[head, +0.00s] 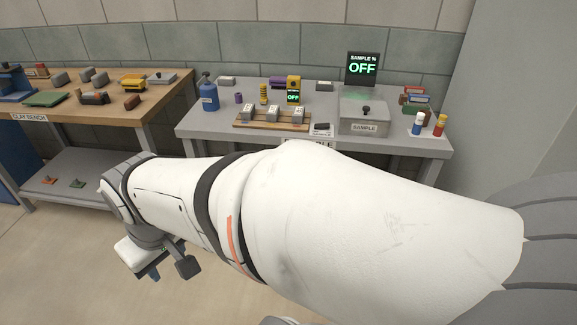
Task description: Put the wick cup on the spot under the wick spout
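No wick cup or wick spout can be told for certain at this size. On the grey bench (200,131), a small purple cylinder (239,98) stands right of a blue labelled bottle (209,96). A yellow banded column (263,93) and a yellow device with an "OFF" display (293,91) stand behind a wooden board (284,124) holding three grey labelled blocks. My gripper (168,271) is low at the left, in front of the benches and far from these things. It is partly hidden by my wrist, and its opening cannot be judged.
A grey box marked "SAMPLE" (363,114) stands at right, with a "SAMPLE % OFF" screen (362,68) behind it. Two small bottles (418,124) stand near the right edge. The wooden clay bench (152,111) is at left. My arm hides much of the grey bench's front.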

